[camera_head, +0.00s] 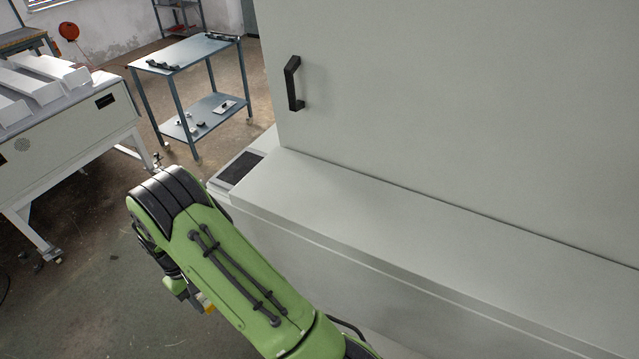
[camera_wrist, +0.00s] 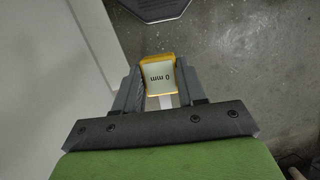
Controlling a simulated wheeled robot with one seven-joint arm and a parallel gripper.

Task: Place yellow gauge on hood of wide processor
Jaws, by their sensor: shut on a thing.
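In the wrist view, my gripper (camera_wrist: 160,88) is shut on the yellow gauge (camera_wrist: 161,62), which has a white face reading "0 mm". The gauge is held over the floor, beside a pale machine side. In the head view, my green arm hides most of the gripper; a small yellow bit of the gauge (camera_head: 208,308) shows below the arm. A large pale grey machine (camera_head: 450,100) with a black handle fills the right; it appears to be the wide processor. Its flat lower ledge (camera_head: 400,220) is clear. My gripper is left of and apart from this ledge.
A blue-grey two-shelf cart (camera_head: 185,52) stands behind, with small items on both shelves. Another pale machine (camera_head: 65,135) on legs stands at the left. A dark panel (camera_head: 240,168) lies at the ledge's left end. Open concrete floor lies between the machines.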

